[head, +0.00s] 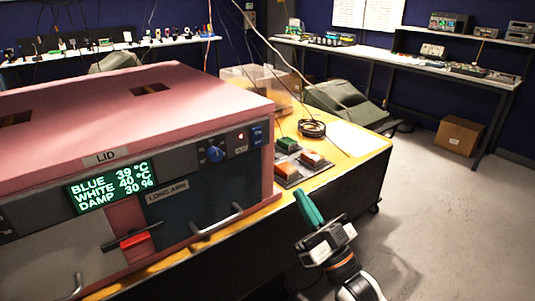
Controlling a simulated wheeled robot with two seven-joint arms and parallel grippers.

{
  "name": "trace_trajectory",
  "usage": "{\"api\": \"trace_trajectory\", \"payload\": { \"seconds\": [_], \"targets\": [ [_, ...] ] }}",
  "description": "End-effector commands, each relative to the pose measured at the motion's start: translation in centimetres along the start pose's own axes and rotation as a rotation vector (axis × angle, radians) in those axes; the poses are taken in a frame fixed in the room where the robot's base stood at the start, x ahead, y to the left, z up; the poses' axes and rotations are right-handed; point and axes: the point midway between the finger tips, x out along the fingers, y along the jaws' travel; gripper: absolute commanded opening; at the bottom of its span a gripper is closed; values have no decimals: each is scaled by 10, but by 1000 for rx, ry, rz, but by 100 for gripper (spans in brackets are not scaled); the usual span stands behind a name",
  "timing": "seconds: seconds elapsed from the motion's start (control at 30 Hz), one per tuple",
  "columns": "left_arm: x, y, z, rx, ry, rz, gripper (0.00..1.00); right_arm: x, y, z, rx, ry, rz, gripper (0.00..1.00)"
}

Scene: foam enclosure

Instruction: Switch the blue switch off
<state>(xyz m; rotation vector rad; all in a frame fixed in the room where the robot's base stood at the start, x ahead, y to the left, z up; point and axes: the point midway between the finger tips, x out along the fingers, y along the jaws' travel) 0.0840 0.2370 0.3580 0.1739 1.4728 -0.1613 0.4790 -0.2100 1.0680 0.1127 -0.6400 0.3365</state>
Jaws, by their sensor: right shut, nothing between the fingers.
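A pink enclosure (150,95) with a dark front panel stands on the wooden table. A small blue switch (257,134) sits at the right end of its panel; its position is too small to tell. A blue knob (215,154) and a lit red lamp (240,136) are left of it. My right gripper (306,206) has teal fingers, shut and empty, pointing up and left. It is in front of the table's edge, below and right of the switch, apart from it. My left gripper is not in view.
A control box with a green button (287,144) and orange buttons (312,158) lies on the table (350,165) right of the enclosure. Metal handles (216,222) and a red latch (134,240) stick out of the front. A black cable coil (312,128) lies behind.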

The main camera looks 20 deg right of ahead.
Motion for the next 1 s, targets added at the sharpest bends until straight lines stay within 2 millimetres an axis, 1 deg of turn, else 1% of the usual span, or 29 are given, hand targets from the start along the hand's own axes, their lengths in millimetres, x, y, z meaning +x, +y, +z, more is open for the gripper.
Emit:
{"api": "trace_trajectory", "payload": {
  "seconds": [0.17,0.4,0.53,0.6,0.73,0.87,1.0],
  "targets": [
    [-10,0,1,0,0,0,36,26,0,3,0,-4,0,0],
    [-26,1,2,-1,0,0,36,78,0,4,1,-4,0,0],
    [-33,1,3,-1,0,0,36,104,0,3,0,-2,0,0],
    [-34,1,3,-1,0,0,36,110,0,-10,1,2,-2,0],
    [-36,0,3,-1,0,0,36,119,0,-21,0,2,-1,0],
    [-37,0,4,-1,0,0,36,124,0,-27,1,1,-1,0],
    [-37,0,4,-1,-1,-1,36,126,0,-29,0,0,0,0]
  ]
}}
